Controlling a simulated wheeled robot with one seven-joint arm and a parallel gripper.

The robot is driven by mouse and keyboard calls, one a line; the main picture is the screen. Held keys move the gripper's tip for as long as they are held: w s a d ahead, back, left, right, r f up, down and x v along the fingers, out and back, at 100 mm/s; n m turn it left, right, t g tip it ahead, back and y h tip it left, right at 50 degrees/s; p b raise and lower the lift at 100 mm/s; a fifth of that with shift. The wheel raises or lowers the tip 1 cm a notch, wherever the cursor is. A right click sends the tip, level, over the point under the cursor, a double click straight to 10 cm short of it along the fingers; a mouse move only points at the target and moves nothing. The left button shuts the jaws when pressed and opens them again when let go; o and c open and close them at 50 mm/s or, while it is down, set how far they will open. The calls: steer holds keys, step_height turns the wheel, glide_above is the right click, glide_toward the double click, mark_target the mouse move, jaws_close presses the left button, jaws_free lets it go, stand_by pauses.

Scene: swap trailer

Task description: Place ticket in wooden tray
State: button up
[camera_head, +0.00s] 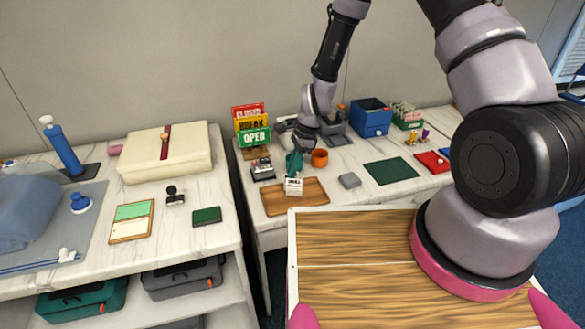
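The wooden tray (313,194) is a shallow brown tray near the front edge of the right-hand counter. A small white piece with dark marks (293,186), which looks like the ticket, shows over the tray's left half. I cannot tell whether it rests on the tray or hangs above it. My gripper (294,142) is behind and above the tray, at the end of my arm. A teal item (294,164) shows between it and the white piece. The fingertips are too small and too covered to show whether they are open or shut.
Behind the tray stand coloured signs (251,124). A small black-and-white device (262,169) is left of the tray, an orange cup (319,158) behind it, and a grey block (349,180) and dark green mat (391,171) to the right. A blue box (371,117) stands farther back.

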steer(key=shift+o, duration=0.8)
steer(key=v, duration=1.2)
steer(key=shift+r, duration=0.3)
steer(key=s+d+r+n+t, duration=0.1)
steer(key=d+r+n+t, duration=0.3)
steer(key=r, duration=0.8)
steer(key=s+d+r+n, duration=0.1)
steer(key=s+d+r, duration=0.1)
steer(key=d+r, duration=0.65)
steer(key=s+d+r+n+t+h, duration=0.1)
steer(key=s+d+r+n+t, duration=0.3)
steer(key=s+r, duration=0.9)
steer(key=d+r+n, duration=0.1)
steer(key=d+r, duration=0.1)
steer(key=d, duration=0.1)
steer(key=shift+s+d+n, duration=0.2)
steer(key=shift+s+n, duration=0.2)
